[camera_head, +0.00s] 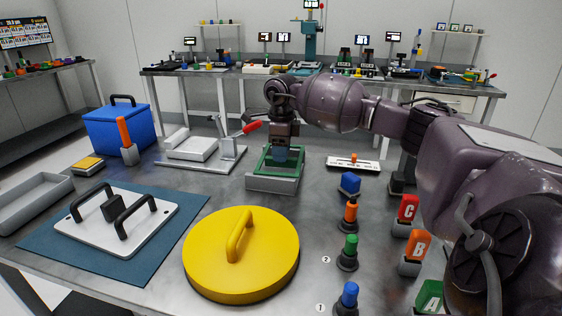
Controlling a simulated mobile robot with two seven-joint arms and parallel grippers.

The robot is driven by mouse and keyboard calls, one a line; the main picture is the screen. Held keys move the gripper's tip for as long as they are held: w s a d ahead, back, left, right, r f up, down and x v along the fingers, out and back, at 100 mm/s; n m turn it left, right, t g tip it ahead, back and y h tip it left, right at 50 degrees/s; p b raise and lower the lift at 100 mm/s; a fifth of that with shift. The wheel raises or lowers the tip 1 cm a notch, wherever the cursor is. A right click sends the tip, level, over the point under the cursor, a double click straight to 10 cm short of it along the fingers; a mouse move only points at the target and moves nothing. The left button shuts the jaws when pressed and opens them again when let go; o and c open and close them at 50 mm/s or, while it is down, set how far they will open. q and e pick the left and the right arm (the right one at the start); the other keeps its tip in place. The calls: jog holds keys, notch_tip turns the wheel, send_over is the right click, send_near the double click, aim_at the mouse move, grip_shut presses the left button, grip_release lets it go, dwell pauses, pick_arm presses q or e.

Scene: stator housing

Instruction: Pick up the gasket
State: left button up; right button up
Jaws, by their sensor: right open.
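The gasket appears to be the green square frame (262,172) in the middle of the table. It lies on a grey square block (275,185). My right arm reaches in from the right, and my right gripper (281,156) points down over the frame. The gripper hides part of the frame's middle and far side. Its fingers are open; I cannot tell whether they touch the frame. My left gripper is not in view.
A yellow round lid (270,268) and a white plate with black handles (155,222) stand in front. A clamp fixture with a red handle (251,127) is close on the left. Coloured pegs (350,247) and lettered blocks (408,212) stand at the right.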

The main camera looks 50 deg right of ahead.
notch_tip(320, 180, down, 2)
jog(key=shift+w+f, duration=0.1)
jog(key=c, duration=0.9)
grip_shut()
jog(key=shift+r, duration=0.2)
